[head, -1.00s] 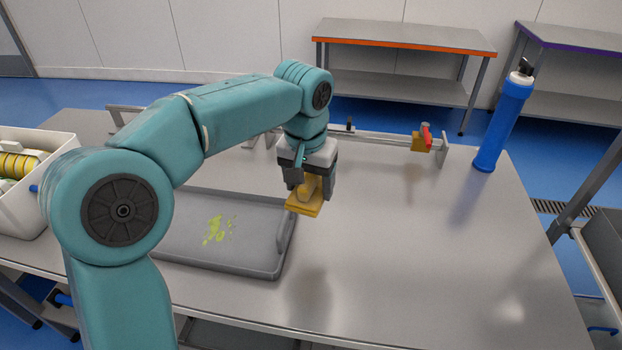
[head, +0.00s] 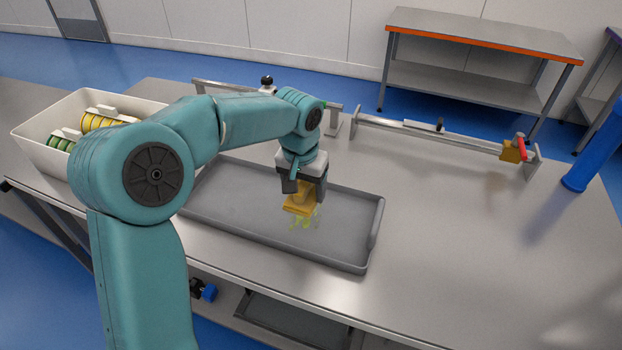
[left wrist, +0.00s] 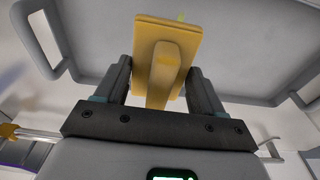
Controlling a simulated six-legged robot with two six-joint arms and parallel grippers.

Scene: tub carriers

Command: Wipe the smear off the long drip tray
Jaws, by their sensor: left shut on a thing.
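The long grey drip tray (head: 345,205) lies on the steel table, with a raised rim and a handle at its right end. A yellow-green smear (head: 306,222) of several spots is on its floor, right of the middle. My left gripper (head: 302,188) is over the tray and shut on the handle of a yellow wiper (head: 299,204). The wiper's pad is at the smear's upper edge and hides part of it; I cannot tell whether it touches the tray. In the left wrist view the wiper (left wrist: 167,60) sits between the fingers, with a bit of smear beyond it. My right gripper is not in view.
A white bin (head: 32,146) with yellow and green rolls stands at the left. A metal rail fixture (head: 440,138) with a red-handled clamp (head: 517,149) runs along the back. A blue cylinder (head: 600,150) stands at the far right. The table right of the tray is clear.

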